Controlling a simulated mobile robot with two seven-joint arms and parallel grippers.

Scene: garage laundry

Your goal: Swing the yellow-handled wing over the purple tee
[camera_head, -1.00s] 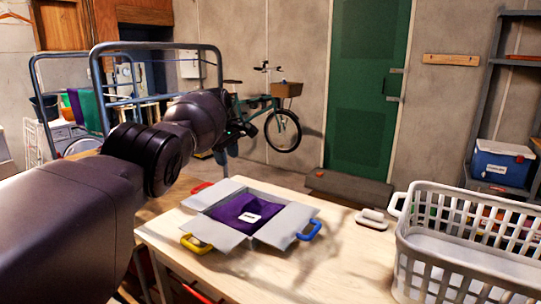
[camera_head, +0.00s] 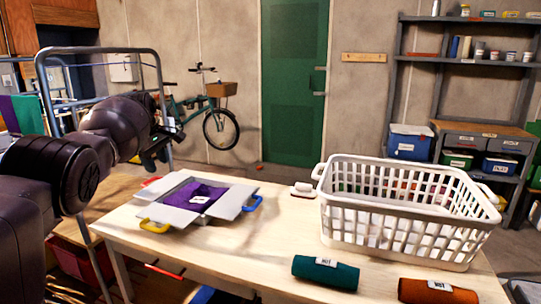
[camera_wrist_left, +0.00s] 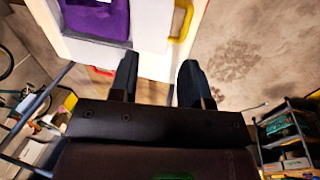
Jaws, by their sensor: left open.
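The folding board (camera_head: 222,212) lies on the table with its pale wings spread. The purple tee (camera_head: 187,191) with a white label lies on its middle; it also shows in the left wrist view (camera_wrist_left: 97,18). The yellow-handled wing (camera_head: 170,214) lies open at the board's front left. Its yellow handle (camera_head: 153,226) points to the front left and shows beyond my fingers in the left wrist view (camera_wrist_left: 182,22). A blue handle (camera_head: 252,204) is at the right, a red one (camera_head: 151,181) behind. My left gripper (camera_head: 160,156) is open and empty, above and behind the board. My right gripper is out of view.
A white basket (camera_head: 400,205) stands on the table's right part. A rolled teal cloth (camera_head: 326,272) and a rolled orange cloth (camera_head: 438,291) lie at the front. A small white-handled thing (camera_head: 303,190) is near the back edge. Bare tabletop (camera_head: 270,235) lies between board and basket.

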